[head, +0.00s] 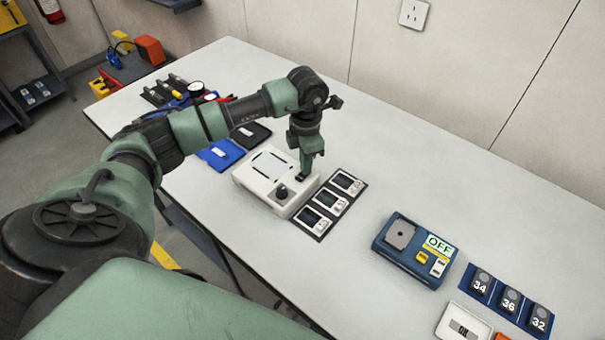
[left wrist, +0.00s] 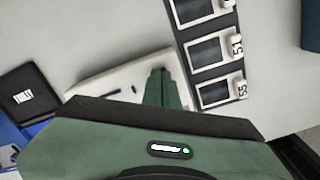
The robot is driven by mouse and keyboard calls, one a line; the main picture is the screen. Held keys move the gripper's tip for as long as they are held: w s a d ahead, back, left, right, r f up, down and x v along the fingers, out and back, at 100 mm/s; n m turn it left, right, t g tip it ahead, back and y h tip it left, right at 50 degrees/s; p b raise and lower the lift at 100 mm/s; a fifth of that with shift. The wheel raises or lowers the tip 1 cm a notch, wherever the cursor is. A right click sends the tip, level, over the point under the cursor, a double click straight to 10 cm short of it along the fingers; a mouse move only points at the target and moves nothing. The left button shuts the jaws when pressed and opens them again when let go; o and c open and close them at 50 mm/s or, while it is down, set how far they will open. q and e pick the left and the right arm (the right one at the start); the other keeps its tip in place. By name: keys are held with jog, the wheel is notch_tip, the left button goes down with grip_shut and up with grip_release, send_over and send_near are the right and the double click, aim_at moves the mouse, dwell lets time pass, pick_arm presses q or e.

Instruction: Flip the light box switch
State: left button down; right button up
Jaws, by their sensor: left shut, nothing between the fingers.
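A white box (head: 258,175) with dark slot lines on top and a dark round knob (head: 281,192) at its front stands on the table; it seems to be the light box. It also shows in the left wrist view (left wrist: 98,88), partly covered by my gripper. My left gripper (head: 304,176) points down with its fingers shut and empty, at the right end of the box top. A small dark part shows at its tips; I cannot tell whether it is the switch or whether they touch. The shut fingers also show in the left wrist view (left wrist: 160,72). My right gripper is out of view.
A dark strip of framed cards (head: 330,203) lies close to the box's right side. Blue and black trays (head: 221,153) lie to its left. Further right are a blue device reading OFF (head: 415,250) and numbered blocks (head: 510,302). The far right tabletop is clear.

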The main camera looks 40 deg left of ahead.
pick_arm(q)
jog(key=shift+s+f, duration=0.1)
jog(key=shift+r+p, duration=0.6)
jog(key=shift+r, duration=0.2)
jog(key=shift+r+p, duration=1.5)
jog(key=shift+r, duration=1.2)
jog(key=shift+f, duration=0.1)
